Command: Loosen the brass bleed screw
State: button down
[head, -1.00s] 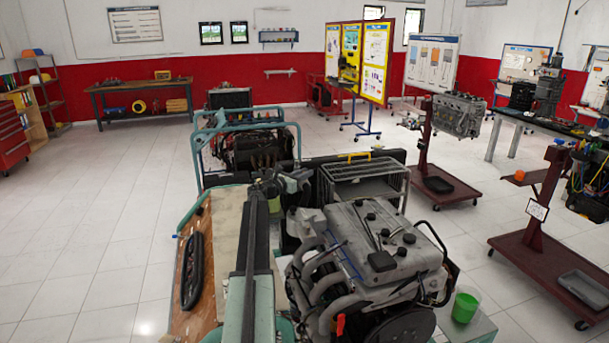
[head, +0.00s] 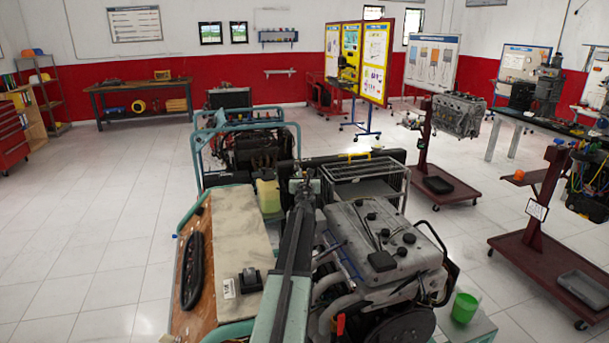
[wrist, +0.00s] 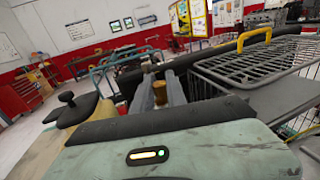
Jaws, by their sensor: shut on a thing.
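The brass bleed screw (wrist: 160,92) shows in the wrist view as a small brass-coloured piece between the two grey fingers. My gripper (wrist: 159,94) is shut on it, and the fingers hide its sides. In the head view my gripper (head: 303,172) is at the far end of my arm, by the dark bar behind the engine. The screw cannot be made out there. What the screw sits in, and whether it has turned, cannot be told.
The grey engine (head: 372,245) stands just right of my arm. A wire rack (head: 362,178) with a yellow handle (wrist: 254,38) is close right of the gripper. Floor farther left is clear.

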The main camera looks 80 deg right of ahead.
jog(key=n+t+y, duration=0.2)
jog(key=n+t, duration=0.1)
jog(key=t, duration=0.1)
jog(key=n+t+y, duration=0.2)
jog(key=n+t, duration=0.1)
jog(key=t, duration=0.2)
jog(key=shift+s+d, duration=0.15)
jog(key=shift+d, duration=0.05)
jog(key=shift+a+n+t+y, duration=0.15)
jog(key=shift+n+t+y, duration=1.55)
jog(key=shift+n+y, duration=0.3)
jog(key=shift+y, duration=0.3)
jog(key=c, duration=1.3)
grip_release()
jog(key=shift+c, duration=0.2)
jog(key=shift+a, duration=0.15)
jog(key=v, duration=0.7)
jog(key=shift+s, duration=0.25)
jog(key=shift+a, duration=0.1)
